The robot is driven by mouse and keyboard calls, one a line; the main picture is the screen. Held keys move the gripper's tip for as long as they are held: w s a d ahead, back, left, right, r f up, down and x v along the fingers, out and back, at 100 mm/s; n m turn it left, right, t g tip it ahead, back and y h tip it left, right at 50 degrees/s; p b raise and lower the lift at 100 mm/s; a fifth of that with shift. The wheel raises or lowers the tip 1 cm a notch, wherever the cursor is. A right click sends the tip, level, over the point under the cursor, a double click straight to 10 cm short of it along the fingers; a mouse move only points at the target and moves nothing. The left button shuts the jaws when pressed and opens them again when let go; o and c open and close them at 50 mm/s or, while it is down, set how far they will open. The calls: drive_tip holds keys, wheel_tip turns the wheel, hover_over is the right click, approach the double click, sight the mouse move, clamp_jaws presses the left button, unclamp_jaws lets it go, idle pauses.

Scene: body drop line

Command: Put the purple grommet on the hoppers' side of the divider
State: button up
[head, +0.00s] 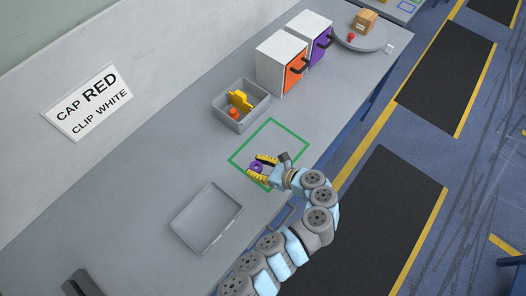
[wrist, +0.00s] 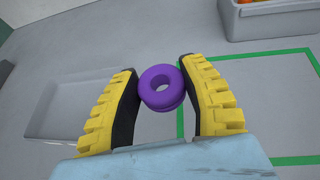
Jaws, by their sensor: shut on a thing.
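The purple grommet (head: 257,167) is a thick ring with a round hole. My gripper (head: 255,170) is shut on it near the left corner of the green outline. In the wrist view the grommet (wrist: 161,88) sits between the yellow fingers of my gripper (wrist: 160,90), by their dark inner pads. From these views I cannot tell its height over the bench. I cannot make out a divider or anything clearly a hopper.
A green square outline (head: 287,128) lies on the grey bench. An empty shallow tray (head: 184,241) is in front of it. Behind stand a grey bin (head: 243,127) with yellow and orange parts, a white cabinet with an orange door (head: 296,72), and another with a purple door (head: 320,46).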

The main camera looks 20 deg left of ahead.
drive_tip(key=w+d+r+m+t+h+p, duration=0.3)
drive_tip(key=w+r+m+t+h+p, duration=0.1)
drive_tip(key=w+r+m+t, duration=0.4)
drive_tip(key=s+d+r+m+t+h+p, duration=0.1)
drive_tip(key=d+r+m+h, duration=0.1)
drive_tip(key=d, duration=0.3)
drive_tip(key=s+d+r+m+t+h, duration=0.1)
drive_tip(key=s+d+r+m+h, duration=0.1)
drive_tip(key=d+m+h, duration=0.2)
drive_tip(key=s+d+r+m+t+h+p, duration=0.1)
drive_tip(key=s+d+r+m+t+h, duration=0.1)
drive_tip(key=d, duration=0.6)
drive_tip(key=shift+s+m+h+p, duration=0.3)
drive_tip(key=shift+m+h, duration=0.1)
drive_tip(key=shift+h, duration=0.3)
drive_tip(key=shift+w+d, duration=0.1)
drive_tip(key=shift+d, duration=0.05)
